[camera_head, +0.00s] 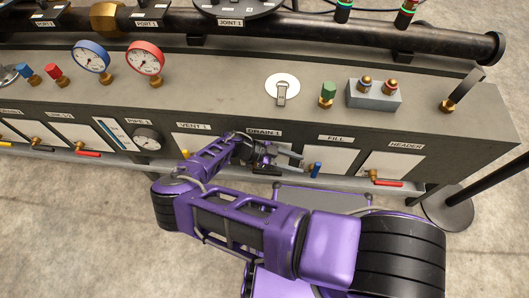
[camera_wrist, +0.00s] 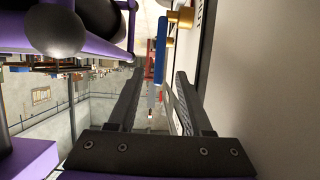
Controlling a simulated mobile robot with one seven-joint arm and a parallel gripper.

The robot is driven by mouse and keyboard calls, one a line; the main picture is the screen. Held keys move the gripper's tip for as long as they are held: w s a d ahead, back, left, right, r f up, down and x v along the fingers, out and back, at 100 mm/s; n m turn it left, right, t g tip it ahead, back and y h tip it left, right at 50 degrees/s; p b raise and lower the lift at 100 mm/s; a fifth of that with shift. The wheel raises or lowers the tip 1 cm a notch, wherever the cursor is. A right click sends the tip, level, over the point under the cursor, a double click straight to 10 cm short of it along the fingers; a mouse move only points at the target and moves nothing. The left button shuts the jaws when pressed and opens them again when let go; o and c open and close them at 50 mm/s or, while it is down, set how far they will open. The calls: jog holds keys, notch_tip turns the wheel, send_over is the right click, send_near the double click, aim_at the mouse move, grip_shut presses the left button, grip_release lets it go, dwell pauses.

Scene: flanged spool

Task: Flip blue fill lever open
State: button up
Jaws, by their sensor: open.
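My gripper (camera_head: 290,160) is just left of the lever in the head view, in front of the area between DRAIN 1 and FILL. In the wrist view my gripper (camera_wrist: 160,80) is open, with no object held. Contact with the lever cannot be made out.
A red header lever (camera_head: 388,183) lies horizontal to the right. The DRAIN 1 valve is partly hidden by my arm. A rail (camera_head: 345,184) runs along the bench front below the valves. A stand base (camera_head: 447,210) is on the floor at right.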

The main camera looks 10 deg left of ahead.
jog(key=v, duration=1.2)
jog(key=shift+a, duration=0.15)
